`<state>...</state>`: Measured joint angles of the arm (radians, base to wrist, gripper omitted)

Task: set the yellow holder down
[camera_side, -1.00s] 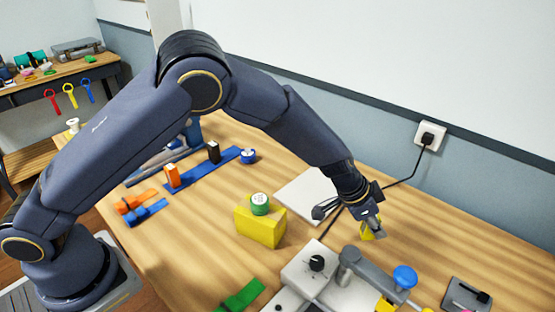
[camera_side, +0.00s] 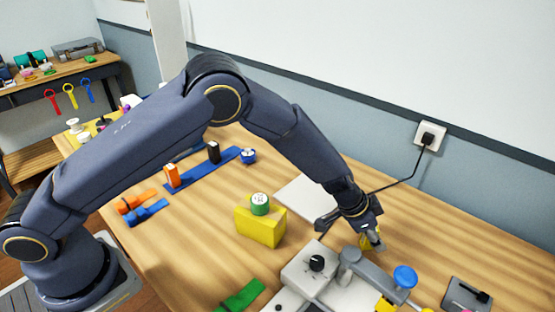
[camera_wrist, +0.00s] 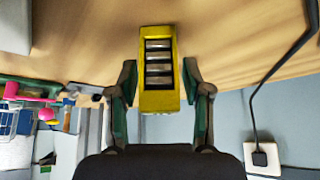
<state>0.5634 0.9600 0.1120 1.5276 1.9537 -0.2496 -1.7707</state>
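The yellow holder (camera_wrist: 143,70) is a narrow yellow piece with a row of dark and metallic slots, seen between my fingers in the wrist view. In the side view my gripper (camera_side: 371,243) points down at the wooden table, right of the white plate.
A grey device with a blue knob (camera_side: 404,276) stands close in front of my gripper. A yellow block (camera_side: 260,228) with a green roll (camera_side: 260,203) is to the left. A wall socket (camera_side: 430,136) with a black cable is behind. Some bare table lies to the right.

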